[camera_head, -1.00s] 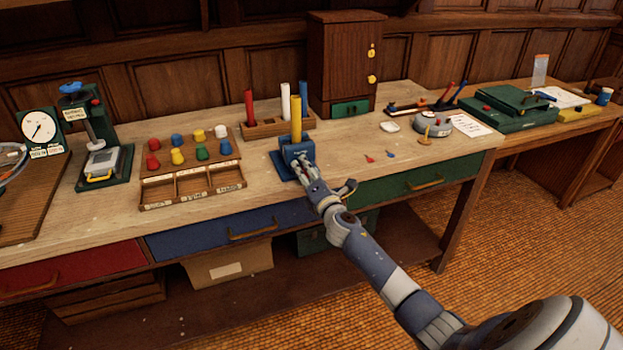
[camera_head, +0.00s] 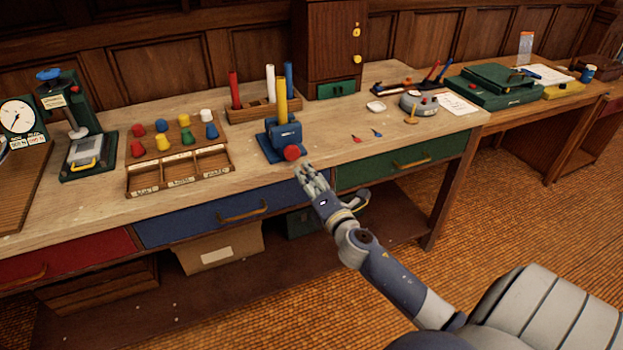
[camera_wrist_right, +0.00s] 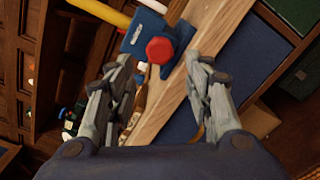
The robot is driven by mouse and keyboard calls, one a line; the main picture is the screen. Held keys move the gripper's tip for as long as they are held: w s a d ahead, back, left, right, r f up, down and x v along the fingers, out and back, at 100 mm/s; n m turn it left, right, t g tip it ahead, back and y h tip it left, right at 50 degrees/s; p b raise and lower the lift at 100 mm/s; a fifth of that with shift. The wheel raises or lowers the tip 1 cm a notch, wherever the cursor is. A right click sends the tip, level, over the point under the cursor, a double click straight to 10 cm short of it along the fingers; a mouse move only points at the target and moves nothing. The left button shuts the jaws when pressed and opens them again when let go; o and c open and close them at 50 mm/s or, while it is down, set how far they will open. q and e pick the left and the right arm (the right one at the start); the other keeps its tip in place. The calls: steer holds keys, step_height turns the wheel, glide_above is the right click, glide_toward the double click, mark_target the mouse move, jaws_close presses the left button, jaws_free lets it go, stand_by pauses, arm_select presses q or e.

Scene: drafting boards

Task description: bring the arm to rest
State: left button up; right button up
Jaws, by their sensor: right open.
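My right gripper (camera_head: 312,178) is open and empty, just off the front edge of the workbench (camera_head: 300,205). It is apart from the blue device (camera_head: 270,145), which stands near that edge with a red knob (camera_head: 292,153) facing me and a yellow rod (camera_head: 282,103) upright in it. In the right wrist view, my open fingers (camera_wrist_right: 158,62) are spread, with the blue device (camera_wrist_right: 143,32) and its red knob (camera_wrist_right: 160,50) beyond the gap between them. My left gripper is not in view.
A compartment tray (camera_head: 180,176) with several coloured pegs is at left. A wooden rack (camera_head: 250,110) holds red, white and blue rods behind the device. Closed drawers (camera_head: 410,162) line the bench front. Open floor (camera_head: 520,210) lies to the right.

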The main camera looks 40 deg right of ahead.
stand_by(0.4)
steer(key=s+a+f+m+g+y, duration=0.1)
steer(key=s+f+m+g, duration=0.2)
steer(key=f, duration=0.9)
steer(key=s+f+m+g, duration=0.2)
steer(key=s+f+m, duration=0.1)
steer(key=f, duration=0.8)
steer(key=s+a+f+m+g+y, duration=0.1)
steer(key=s+a+f+m+g, duration=0.1)
steer(key=s+f, duration=0.45)
steer(key=s+a+f+m+g, duration=0.2)
steer(key=s+f, duration=0.2)
steer(key=f, duration=0.5)
steer(key=s+a+f+m+g, duration=0.2)
steer(key=s+f, duration=0.4)
steer(key=s, duration=0.5)
steer(key=s+a+f+m+g+y, duration=0.1)
steer(key=s+a+f+m+g, duration=0.2)
steer(key=s+a+f, duration=0.3)
steer(key=s+a+f+m+g+y, duration=0.1)
steer(key=s+a+f+m, duration=0.3)
steer(key=s, duration=1.2)
steer(key=shift+s+f+g, duration=0.15)
steer(key=shift+f+g, duration=0.55)
steer(key=shift+f, duration=0.2)
